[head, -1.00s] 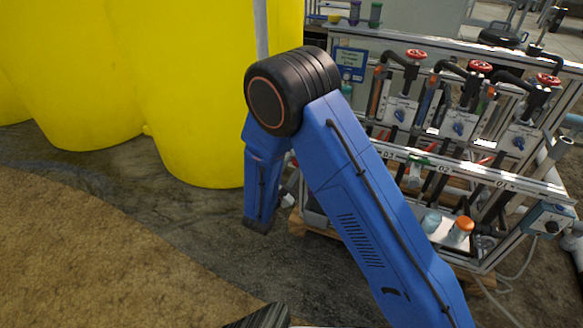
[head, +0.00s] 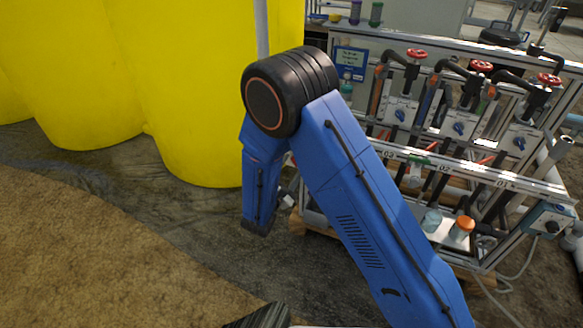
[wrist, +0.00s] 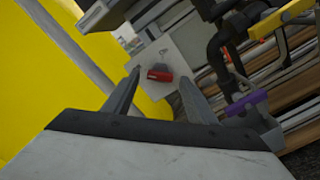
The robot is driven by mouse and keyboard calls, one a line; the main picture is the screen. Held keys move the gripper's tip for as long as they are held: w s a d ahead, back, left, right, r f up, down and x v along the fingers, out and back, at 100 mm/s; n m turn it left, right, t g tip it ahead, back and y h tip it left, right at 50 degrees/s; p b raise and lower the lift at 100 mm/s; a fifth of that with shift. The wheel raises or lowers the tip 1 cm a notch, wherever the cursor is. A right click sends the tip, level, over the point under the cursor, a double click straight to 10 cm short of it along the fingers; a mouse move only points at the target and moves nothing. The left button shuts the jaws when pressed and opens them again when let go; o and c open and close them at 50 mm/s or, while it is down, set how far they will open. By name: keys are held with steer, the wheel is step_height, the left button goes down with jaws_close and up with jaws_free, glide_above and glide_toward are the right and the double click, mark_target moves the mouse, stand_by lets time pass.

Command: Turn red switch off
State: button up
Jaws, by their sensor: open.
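The red switch (wrist: 160,73) shows in the wrist view as a small red block on a pale grey plate (wrist: 187,62). My gripper (wrist: 160,80) is open, with nothing between its fingers. In the picture, the switch appears between the two fingertips, beyond them; I cannot tell the exact gap, and no contact shows. Which position the switch is in is too small to read. In the head view my blue arm hides the gripper and the red switch.
The skid frame (head: 470,168) carries red-handled valves (head: 480,67) and blue-knobbed plates (head: 458,129). A large yellow tank (head: 200,100) stands at left. In the wrist view, a black pipe with a yellow handle (wrist: 280,18) and a purple-topped part (wrist: 245,102) are close right.

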steer(key=v, duration=1.6)
steer(key=shift+s, duration=0.3)
steer(key=shift+a, duration=0.1)
steer(key=w+d+r+m+g+h, duration=0.1)
steer(key=d+r+m+g+h, duration=0.2)
steer(key=d, duration=0.4)
steer(key=w+d+r+m+g+h, duration=0.1)
steer(key=d+r+m+g+h, duration=0.15)
steer(key=d+r, duration=0.35)
steer(key=s+d+r+m+g+y, duration=0.1)
steer(key=s+d+r+m+g, duration=0.15)
steer(key=d, duration=0.45)
steer(key=s+d+r+m+g, duration=0.2)
steer(key=s+d+m+g, duration=0.15)
steer(key=d, duration=0.45)
steer(key=s+d+r+m+g+y, duration=0.1)
steer(key=s+d+r+m+g, duration=0.2)
steer(key=d, duration=0.4)
steer(key=s+d+r+m+t+y, duration=0.1)
steer(key=s+d+r+m+y, duration=0.1)
steer(key=s+r+m+y, duration=0.2)
steer(key=s+d+r+m+t+y, duration=0.1)
steer(key=s+d+r+m+y, duration=0.1)
steer(key=s, duration=0.9)
steer(key=shift+s+r+m+y, duration=0.35)
steer(key=shift+r+m+y, duration=0.55)
steer(key=shift+m+y, duration=0.7)
